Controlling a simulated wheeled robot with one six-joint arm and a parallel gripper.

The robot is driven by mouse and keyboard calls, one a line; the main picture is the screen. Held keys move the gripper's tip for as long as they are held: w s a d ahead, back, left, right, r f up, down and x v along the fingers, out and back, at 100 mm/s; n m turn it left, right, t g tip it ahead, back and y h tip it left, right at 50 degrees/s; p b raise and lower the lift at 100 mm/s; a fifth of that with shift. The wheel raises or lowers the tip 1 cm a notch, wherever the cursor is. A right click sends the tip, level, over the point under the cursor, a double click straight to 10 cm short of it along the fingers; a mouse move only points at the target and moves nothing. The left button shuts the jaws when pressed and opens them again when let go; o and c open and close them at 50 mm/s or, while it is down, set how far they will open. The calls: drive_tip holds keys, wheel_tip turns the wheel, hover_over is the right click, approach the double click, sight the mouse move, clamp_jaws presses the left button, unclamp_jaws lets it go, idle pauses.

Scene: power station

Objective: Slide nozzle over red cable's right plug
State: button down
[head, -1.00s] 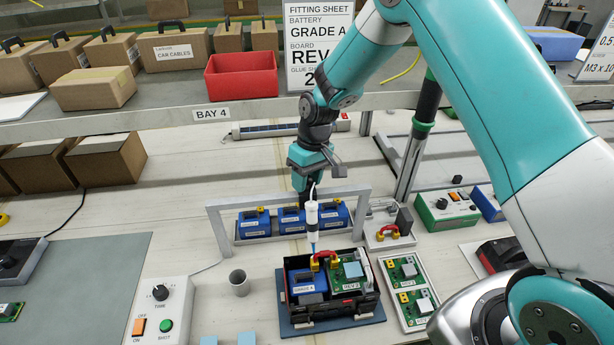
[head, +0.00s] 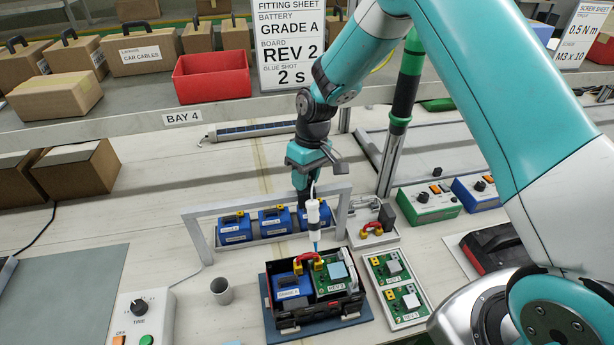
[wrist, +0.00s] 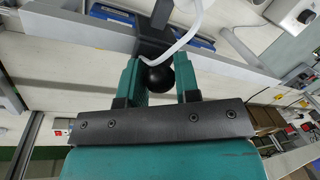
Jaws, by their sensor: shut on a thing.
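The red cable (head: 307,259) arches between two yellow plugs inside the black housing. One end is at the blue battery, and its right plug (head: 318,265) is at the green REV 2 board (head: 331,285). My gripper (head: 306,192) is shut on the white glue dispenser (head: 313,214), held upright above the housing. The dispenser's blue nozzle (head: 315,246) points down just above the right plug in the head view; the exact gap cannot be told. In the wrist view, my fingers (wrist: 159,80) close around a dark round part; the nozzle is hidden there.
The black housing (head: 290,323) sits on a blue mat. A grey frame (head: 196,235) with several blue batteries stands behind it. A tray of spare boards (head: 426,318) lies to the right, with a spare red cable (head: 371,228) behind it. A grey cup (head: 220,291) stands left.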

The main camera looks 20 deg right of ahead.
drive_tip(key=c, duration=1.1)
unclamp_jaws()
drive_tip(key=d+r+b, duration=0.1)
drive_tip(key=r, duration=0.4)
drive_tip(key=w+d+r+b, duration=0.1)
drive_tip(key=r, duration=0.5)
drive_tip(key=d+r+b, duration=0.1)
drive_tip(key=r, duration=0.5)
drive_tip(key=shift+w+r, duration=0.1)
drive_tip(key=shift+w, duration=0.2)
drive_tip(key=s+a, duration=0.2)
drive_tip(key=s, duration=0.8)
drive_tip(key=s+a+r+n+y, duration=0.1)
drive_tip(key=s+a, duration=0.1)
drive_tip(key=s, duration=0.8)
drive_tip(key=s+a+t+y, duration=0.1)
drive_tip(key=s+a, duration=0.1)
drive_tip(key=s, duration=0.8)
drive_tip(key=shift+a+r+n, duration=0.25)
drive_tip(key=shift+r+n, duration=0.05)
